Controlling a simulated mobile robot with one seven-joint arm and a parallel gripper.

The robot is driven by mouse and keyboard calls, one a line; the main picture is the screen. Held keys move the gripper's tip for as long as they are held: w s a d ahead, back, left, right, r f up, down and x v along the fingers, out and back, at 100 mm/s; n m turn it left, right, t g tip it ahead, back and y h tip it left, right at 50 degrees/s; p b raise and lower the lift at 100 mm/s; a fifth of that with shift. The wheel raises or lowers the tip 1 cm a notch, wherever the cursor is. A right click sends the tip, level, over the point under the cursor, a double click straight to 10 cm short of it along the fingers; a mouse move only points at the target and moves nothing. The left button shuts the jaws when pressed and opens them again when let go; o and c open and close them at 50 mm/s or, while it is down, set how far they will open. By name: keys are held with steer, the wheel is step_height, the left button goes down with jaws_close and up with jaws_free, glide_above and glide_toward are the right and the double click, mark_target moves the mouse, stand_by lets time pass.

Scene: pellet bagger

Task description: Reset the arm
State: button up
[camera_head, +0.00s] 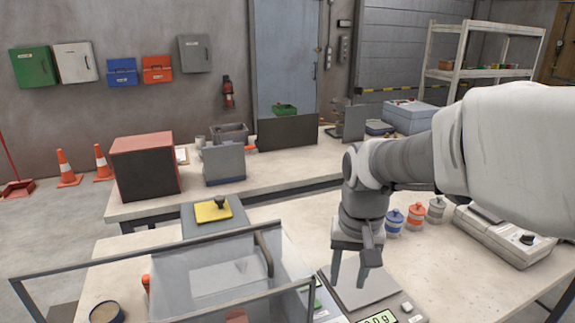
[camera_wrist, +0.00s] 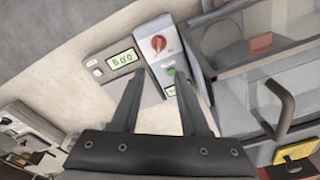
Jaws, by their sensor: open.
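My gripper (camera_head: 352,268) hangs from my arm over the table, pointing down above a flat scale plate (camera_head: 360,290). In the wrist view my gripper (camera_wrist: 165,100) shows two fingers spread apart with nothing between them. The scale's green display (camera_head: 378,318) lies in front of it, and the same display (camera_wrist: 122,59) shows in the wrist view. A control box (camera_wrist: 165,55) with a red knob and a green button stands beside the scale. How high the fingertips are above the plate is hard to tell.
A clear-walled enclosure (camera_head: 160,268) with a bent handle stands left of my gripper. Several lidded jars (camera_head: 415,217) and a grey machine (camera_head: 505,235) stand to the right. A yellow pad with a dark knob (camera_head: 212,211) is farther back.

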steer(key=s+r+n+t, duration=0.2)
steer(key=s+r+t, duration=0.2)
steer(key=s, duration=0.7)
steer(key=shift+s+d+r+t, duration=0.25)
steer(key=shift+s+r+t, duration=0.15)
steer(key=shift+r, duration=0.65)
